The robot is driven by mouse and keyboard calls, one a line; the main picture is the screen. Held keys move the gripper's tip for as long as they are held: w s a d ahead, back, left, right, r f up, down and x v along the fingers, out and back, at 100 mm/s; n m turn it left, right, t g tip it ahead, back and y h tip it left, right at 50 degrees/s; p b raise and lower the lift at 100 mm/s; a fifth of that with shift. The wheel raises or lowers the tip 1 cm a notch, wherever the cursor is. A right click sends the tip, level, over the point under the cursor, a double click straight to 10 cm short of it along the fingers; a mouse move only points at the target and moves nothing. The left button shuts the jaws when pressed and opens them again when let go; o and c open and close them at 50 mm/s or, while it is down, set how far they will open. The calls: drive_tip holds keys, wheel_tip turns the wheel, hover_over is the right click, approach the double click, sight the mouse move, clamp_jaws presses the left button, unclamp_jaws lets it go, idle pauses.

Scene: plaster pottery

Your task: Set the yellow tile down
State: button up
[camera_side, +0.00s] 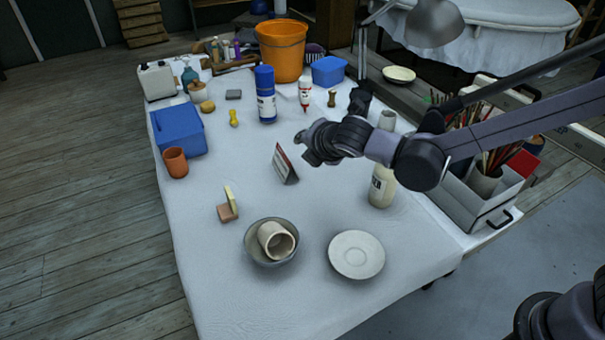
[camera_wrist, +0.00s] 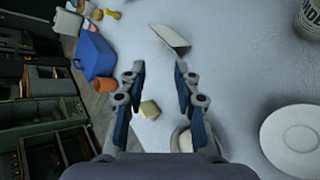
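The yellow tile (camera_side: 231,195) stands on edge on the white-covered table, left of centre in the side view. It touches or stands on a small pinkish block (camera_side: 226,212); which of these I cannot tell. In the wrist view the yellow tile (camera_wrist: 149,109) shows between my fingers in the picture, but lies well below them. My gripper (camera_wrist: 157,70) is open and empty. In the side view my gripper (camera_side: 306,146) hangs above the table, to the right of and beyond the tile.
A folded card sign (camera_side: 285,164) stands below my gripper. A grey bowl (camera_side: 259,256) holding a tilted cup (camera_side: 276,240) and a white saucer (camera_side: 356,254) stand nearer the front. A terracotta cup (camera_side: 175,162) and blue box (camera_side: 179,131) stand left. Table around the tile is clear.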

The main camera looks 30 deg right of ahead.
drive_tip(key=s+d+r+m+g, duration=0.2)
drive_tip(key=s+d+r+m, duration=0.2)
drive_tip(key=s+d+m, duration=0.8)
drive_tip(key=s+d+f+m+y, duration=0.1)
drive_tip(key=s+d+m, duration=0.6)
drive_tip(key=s+m, duration=0.4)
drive_tip(key=shift+d+f+m+g, duration=0.15)
drive_tip(key=shift+d+m+g, duration=0.15)
drive_tip(key=shift+g, duration=0.1)
